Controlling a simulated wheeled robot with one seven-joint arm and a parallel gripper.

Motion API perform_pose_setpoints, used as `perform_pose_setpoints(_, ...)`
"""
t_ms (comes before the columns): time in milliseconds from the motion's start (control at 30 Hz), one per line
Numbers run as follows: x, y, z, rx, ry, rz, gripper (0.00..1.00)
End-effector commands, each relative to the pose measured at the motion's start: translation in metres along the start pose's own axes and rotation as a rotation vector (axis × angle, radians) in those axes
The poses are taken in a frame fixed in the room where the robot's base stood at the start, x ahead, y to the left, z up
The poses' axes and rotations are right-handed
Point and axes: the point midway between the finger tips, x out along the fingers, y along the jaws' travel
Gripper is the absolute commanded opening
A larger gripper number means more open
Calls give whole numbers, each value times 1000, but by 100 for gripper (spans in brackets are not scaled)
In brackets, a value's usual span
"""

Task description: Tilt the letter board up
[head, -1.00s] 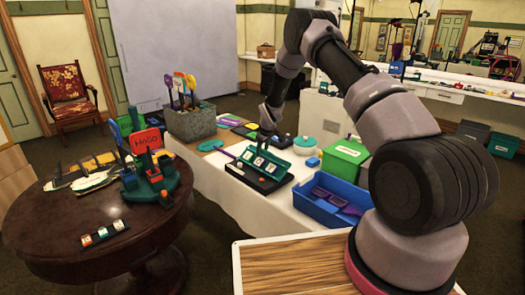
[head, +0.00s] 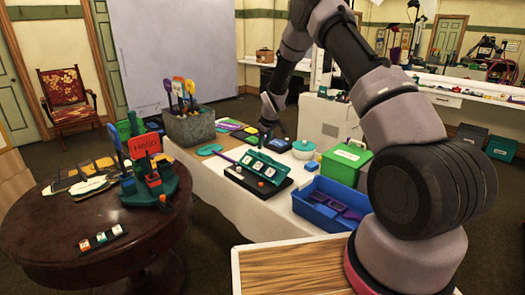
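The letter board (head: 266,166) is a teal panel with white letter tiles, set at a slant on a black base (head: 258,187) on the white-draped table. An orange knob shows at its front and a purple strip sticks out at its left. My gripper (head: 266,129) is just behind the board in the picture, at the table's far side, and appears apart from it. The gripper's fingers are dark and small, so I cannot tell whether they are open or shut.
A blue bin (head: 328,207) with purple pieces and a green box (head: 346,162) stand right of the board. A teal-lidded pot (head: 304,147) is behind it. A grey planter (head: 190,127) stands at left.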

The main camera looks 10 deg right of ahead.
Motion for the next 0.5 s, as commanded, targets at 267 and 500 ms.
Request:
perform_pose_setpoints(267,-30,0,0,-1,0,0,45)
perform_pose_setpoints(500,-32,0,0,-1,-1,0,45)
